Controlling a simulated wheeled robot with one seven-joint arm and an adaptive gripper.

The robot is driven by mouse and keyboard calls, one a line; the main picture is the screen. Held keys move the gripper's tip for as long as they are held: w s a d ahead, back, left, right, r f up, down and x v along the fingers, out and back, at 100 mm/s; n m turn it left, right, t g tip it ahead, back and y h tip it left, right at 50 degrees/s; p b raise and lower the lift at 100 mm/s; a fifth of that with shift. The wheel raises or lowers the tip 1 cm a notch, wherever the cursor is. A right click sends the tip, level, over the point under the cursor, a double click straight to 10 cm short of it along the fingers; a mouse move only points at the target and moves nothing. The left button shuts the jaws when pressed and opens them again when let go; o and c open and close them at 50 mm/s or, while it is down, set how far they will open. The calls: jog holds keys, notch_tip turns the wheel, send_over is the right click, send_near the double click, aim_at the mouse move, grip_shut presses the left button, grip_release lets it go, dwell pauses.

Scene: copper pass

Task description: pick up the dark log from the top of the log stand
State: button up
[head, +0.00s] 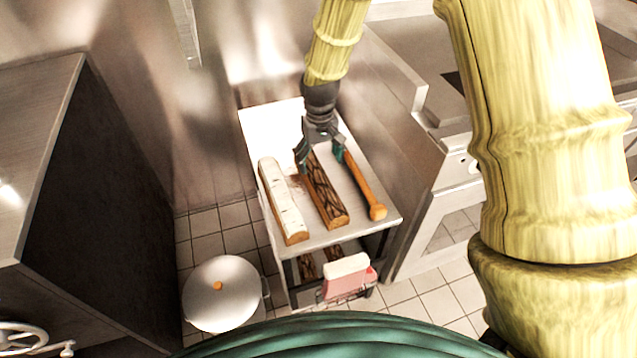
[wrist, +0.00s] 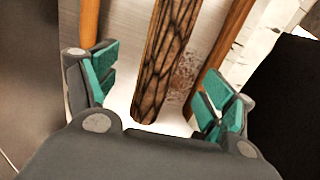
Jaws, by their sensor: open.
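The dark log (head: 328,200) has a cracked, dark bark pattern and lies on the top of the log stand (head: 357,225), between a white log and an orange-handled tool. My gripper (head: 321,160) is open above the far end of the dark log, with its fingers to either side of it. In the wrist view the dark log (wrist: 160,70) runs between the open teal-padded fingers of my gripper (wrist: 158,95), with a gap on both sides. The log's far end is partly hidden by the gripper in the head view.
A white birch log (head: 283,203) lies left of the dark log, an orange wooden handle (head: 365,188) right of it. A lower shelf holds more logs and a red-and-white item (head: 347,280). A round lidded pot (head: 222,293) stands on the floor at left. Metal walls flank the stand.

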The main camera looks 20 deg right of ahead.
aim_at(319, 175)
notch_tip(319, 175, down, 3)
jog(key=shift+f, duration=0.1)
jog(key=shift+s+a+f, duration=0.1)
jog(key=shift+s+f, duration=0.1)
jog(key=shift+f, duration=0.95)
jog(key=shift+s+a+f, duration=0.1)
jog(key=shift+s+f, duration=0.05)
jog(key=shift+f, duration=1.4)
jog(key=shift+f, duration=0.2)
jog(key=c, duration=1.5)
jog(key=shift+c, duration=1.1)
jog(key=shift+r, duration=0.1)
